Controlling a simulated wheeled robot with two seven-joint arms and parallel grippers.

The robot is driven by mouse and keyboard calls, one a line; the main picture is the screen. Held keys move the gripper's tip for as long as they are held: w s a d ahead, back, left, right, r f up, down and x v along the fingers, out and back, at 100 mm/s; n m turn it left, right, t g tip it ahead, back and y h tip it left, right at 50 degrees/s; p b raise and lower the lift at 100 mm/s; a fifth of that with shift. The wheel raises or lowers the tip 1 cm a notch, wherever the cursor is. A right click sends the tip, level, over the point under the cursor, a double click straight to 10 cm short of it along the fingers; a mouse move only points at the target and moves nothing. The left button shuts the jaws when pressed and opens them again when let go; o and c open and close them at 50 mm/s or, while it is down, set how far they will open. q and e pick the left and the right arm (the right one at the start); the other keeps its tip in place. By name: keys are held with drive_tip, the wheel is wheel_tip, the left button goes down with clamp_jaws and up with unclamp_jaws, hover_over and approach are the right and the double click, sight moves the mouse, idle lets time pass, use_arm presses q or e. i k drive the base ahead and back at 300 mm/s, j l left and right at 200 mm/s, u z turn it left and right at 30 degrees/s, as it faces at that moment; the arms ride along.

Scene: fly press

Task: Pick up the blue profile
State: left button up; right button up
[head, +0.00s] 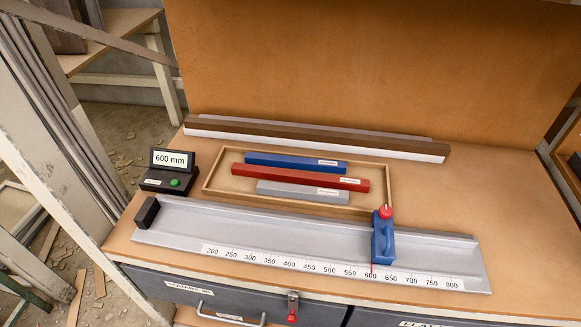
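The blue profile (285,162) is a straight bar with a small white label near its right end. It lies in the shallow wooden tray (214,182), at the back. A longer red profile (290,176) lies just in front of it, and a grey profile (285,189) lies in front of the red one. Nothing covers the blue profile. Neither of my grippers shows in the head view.
A metal measuring channel (300,225) with a scale runs along the front, with a black end block (147,212) and a blue stop (382,240) near 600. A display (172,160) reads 600 mm. A long brown-and-white bar (310,139) lies behind the tray. The right tabletop is clear.

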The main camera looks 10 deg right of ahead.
sight(339, 167)
drive_tip(key=z, duration=2.3)
drive_tip(key=k+j, duration=0.7)
drive_tip(key=k, duration=0.1)
